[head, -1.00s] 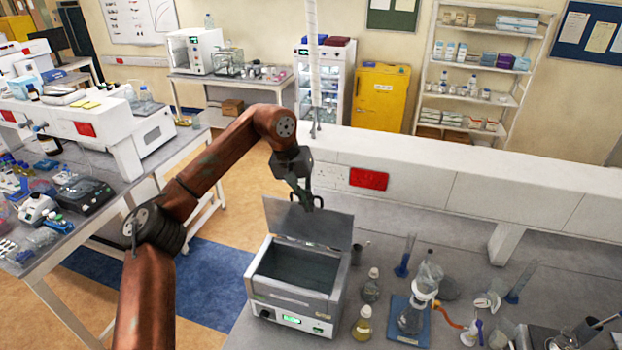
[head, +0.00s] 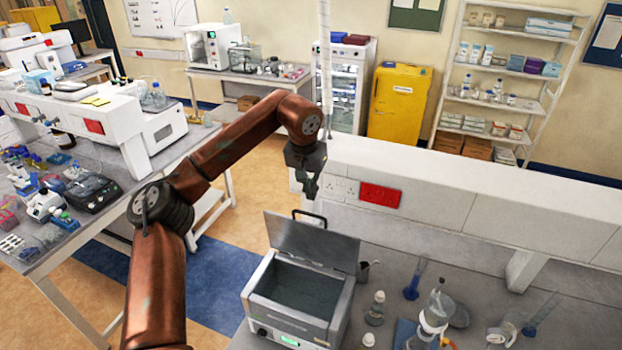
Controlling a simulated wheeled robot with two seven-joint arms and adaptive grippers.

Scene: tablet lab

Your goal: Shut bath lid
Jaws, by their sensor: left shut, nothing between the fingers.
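The bath (head: 338,320) is a grey metal box with a dark inside and a green-lit front panel, on the bench at the lower middle. Its grey lid (head: 315,243) stands open, raised along the back edge. A dark handle (head: 309,214) shows at the lid's top edge. My left gripper (head: 309,193) is shut and empty, pointing down just above the handle in the picture. I cannot tell whether it is in front of or behind the lid, but it looks apart from it. My right gripper is not in view.
Right of the bath stand a small bottle (head: 375,309), a dark cup (head: 364,271), a blue-based cylinder (head: 412,288) and a flask (head: 432,318). A white raised ledge (head: 450,195) with a red panel runs behind the bench. Floor shows left of the bath.

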